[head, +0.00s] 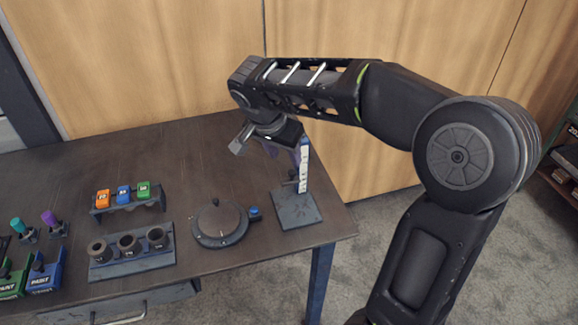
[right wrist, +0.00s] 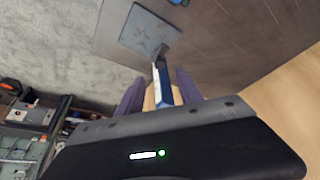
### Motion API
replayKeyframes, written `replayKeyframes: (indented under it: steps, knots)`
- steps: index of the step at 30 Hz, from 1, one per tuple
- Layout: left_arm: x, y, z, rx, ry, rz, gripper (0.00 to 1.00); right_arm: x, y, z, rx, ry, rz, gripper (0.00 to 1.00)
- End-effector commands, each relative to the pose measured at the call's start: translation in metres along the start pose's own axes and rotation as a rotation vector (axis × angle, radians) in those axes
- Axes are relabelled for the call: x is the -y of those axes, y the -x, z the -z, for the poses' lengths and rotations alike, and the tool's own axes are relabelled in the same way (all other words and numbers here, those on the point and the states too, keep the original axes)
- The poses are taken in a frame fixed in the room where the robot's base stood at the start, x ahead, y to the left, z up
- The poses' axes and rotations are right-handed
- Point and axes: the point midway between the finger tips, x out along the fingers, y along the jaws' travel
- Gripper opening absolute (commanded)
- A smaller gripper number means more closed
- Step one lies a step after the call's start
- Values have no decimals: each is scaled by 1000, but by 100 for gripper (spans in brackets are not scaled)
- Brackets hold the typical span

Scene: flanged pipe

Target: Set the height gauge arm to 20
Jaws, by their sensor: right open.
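The height gauge stands near the table's right front corner, with a square dark base (head: 298,209) and an upright white-marked column (head: 303,170). A small dark piece (head: 291,180) beside the column's lower part looks like its arm; the scale reading is too small to read. My right gripper (head: 284,153) is open, with purple fingers at the column's upper part. In the right wrist view, the column (right wrist: 162,88) runs between the two spread fingers (right wrist: 159,78), with the base (right wrist: 150,31) beyond. I cannot tell whether a finger touches it. My left gripper is out of view.
A round dark fixture (head: 219,224) with a blue knob sits left of the gauge. A block with three round sockets (head: 131,252) and a rack of coloured tags (head: 125,197) stand farther left. The table's right edge is close to the gauge; a wooden wall is behind.

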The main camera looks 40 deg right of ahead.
Motion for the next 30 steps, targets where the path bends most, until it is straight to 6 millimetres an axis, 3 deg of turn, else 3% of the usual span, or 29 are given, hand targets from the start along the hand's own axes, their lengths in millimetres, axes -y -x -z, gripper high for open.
replayKeyframes:
  steps: [16, 26, 30]
  knots:
    - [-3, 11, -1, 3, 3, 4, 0, -1, -69, 0, 3, 1, -3, 43]
    - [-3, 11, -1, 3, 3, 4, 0, -1, -76, 0, 1, 1, 0, 43]
    - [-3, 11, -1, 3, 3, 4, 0, -1, -76, 0, 2, 1, 0, 34]
